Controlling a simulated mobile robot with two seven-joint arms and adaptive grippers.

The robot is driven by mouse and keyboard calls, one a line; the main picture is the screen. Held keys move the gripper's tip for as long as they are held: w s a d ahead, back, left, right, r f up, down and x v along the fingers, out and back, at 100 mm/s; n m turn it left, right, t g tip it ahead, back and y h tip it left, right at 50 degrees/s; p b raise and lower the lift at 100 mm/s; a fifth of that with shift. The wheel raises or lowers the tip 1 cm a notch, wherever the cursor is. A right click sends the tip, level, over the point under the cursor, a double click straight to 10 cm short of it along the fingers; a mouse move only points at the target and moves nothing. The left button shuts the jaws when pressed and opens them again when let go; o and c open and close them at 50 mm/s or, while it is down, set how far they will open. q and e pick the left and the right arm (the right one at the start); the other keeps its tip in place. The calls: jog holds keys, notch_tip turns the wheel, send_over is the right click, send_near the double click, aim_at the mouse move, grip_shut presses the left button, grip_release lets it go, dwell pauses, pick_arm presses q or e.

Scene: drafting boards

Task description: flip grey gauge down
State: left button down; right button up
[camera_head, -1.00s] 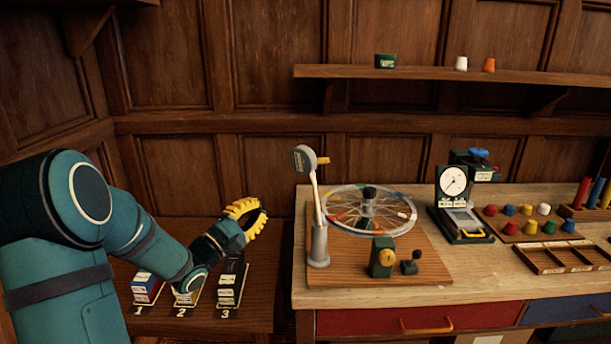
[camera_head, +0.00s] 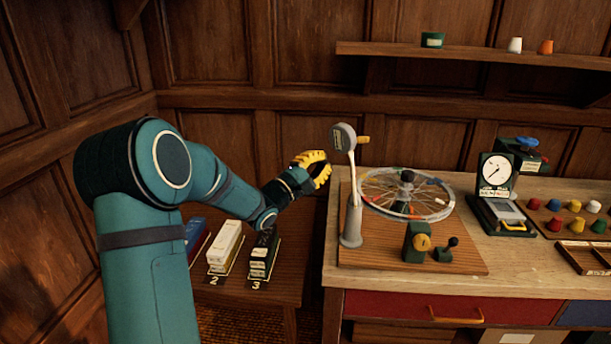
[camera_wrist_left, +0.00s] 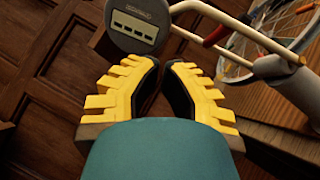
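The grey gauge (camera_head: 342,137) has a round head on a pale arm. The arm stands up, tilted slightly left, from a grey post (camera_head: 351,228) at the left of a wooden board. A yellow knob (camera_head: 363,139) sticks out to the right of the head. My left gripper (camera_head: 324,166), with yellow ribbed fingers, is just left of and below the gauge head. In the left wrist view, the labelled grey head (camera_wrist_left: 137,24) lies beyond my fingertips (camera_wrist_left: 162,62). They are slightly apart, with nothing between them, and appear clear of the gauge. My right gripper is out of view.
A spoked wheel (camera_head: 440,208) lies right of the gauge, with a green block (camera_head: 416,243) in front. A dial instrument (camera_head: 497,173) stands farther right. Blocks (camera_head: 225,243) stand on a lower bench below my left arm. A shelf (camera_head: 450,52) hangs behind.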

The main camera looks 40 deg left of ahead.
aim_at(344, 152)
pick_arm(q)
jog(key=shift+w+d+r, duration=0.45)
jog(key=shift+w+d, duration=0.15)
jog(key=shift+d, duration=0.2)
jog(key=shift+w+d+r, duration=0.45)
jog(key=shift+w+d, duration=0.15)
jog(key=shift+d, duration=0.2)
jog(key=shift+w+d+r+m+p, duration=0.2)
jog(key=shift+d+m+p, duration=0.15)
jog(key=shift+m, duration=0.05)
